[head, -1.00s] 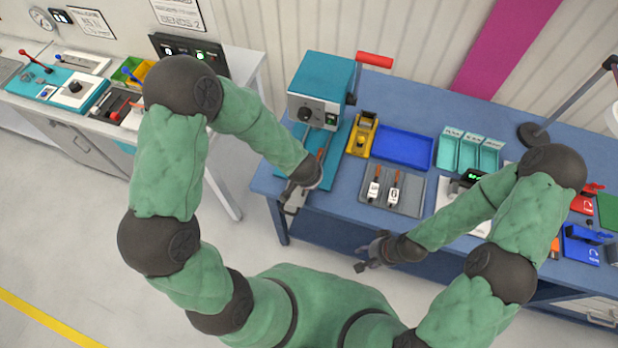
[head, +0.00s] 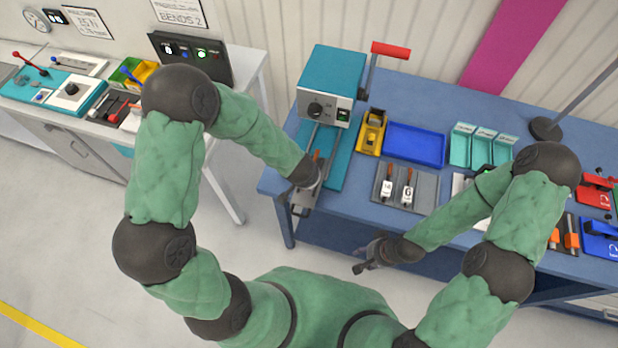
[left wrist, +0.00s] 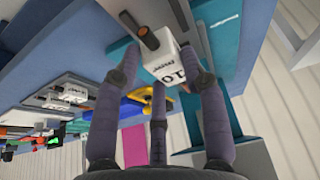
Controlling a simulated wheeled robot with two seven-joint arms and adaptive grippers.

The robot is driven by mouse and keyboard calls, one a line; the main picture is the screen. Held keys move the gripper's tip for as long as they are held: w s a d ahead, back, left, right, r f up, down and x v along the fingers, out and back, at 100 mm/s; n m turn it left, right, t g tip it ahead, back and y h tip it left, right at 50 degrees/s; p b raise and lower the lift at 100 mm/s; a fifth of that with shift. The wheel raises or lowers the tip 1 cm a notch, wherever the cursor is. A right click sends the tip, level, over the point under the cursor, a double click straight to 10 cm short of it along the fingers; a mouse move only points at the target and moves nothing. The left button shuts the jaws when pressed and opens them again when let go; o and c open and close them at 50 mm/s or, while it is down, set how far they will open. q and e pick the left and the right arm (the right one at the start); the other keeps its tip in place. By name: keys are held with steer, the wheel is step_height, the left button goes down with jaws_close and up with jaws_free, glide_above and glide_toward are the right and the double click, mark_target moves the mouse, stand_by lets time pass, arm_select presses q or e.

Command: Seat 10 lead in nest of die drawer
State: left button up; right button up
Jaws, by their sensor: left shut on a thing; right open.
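My left gripper (head: 302,200) is at the front edge of the blue table, before the teal press (head: 330,85). In the left wrist view its fingers (left wrist: 165,85) are shut on a white block marked 10, the 10 lead (left wrist: 168,64), with a brown handle (left wrist: 148,38). The handle also shows in the head view, above the gripper. A grey strip (head: 326,138), perhaps the die drawer, runs out from the press over its teal base. The nest is hidden, and I cannot tell whether the lead touches it. My right gripper (head: 368,258) is open and empty, in front of the table.
A grey tray (head: 427,190) holds white blocks marked 14 and 6. A yellow device (head: 371,132), a blue tray (head: 415,145) and teal bins (head: 482,147) stand behind it. The press has a red-topped lever (head: 390,50). Floor in front of the table is clear.

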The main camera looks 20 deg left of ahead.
arm_select(q)
steer(key=shift+f, duration=0.25)
steer(key=shift+r, duration=0.1)
stand_by(0.3)
steer(key=shift+p, duration=0.3)
stand_by(0.4)
steer(key=shift+f+b, duration=0.6)
steer(key=shift+f, duration=0.35)
steer(key=shift+f, duration=0.2)
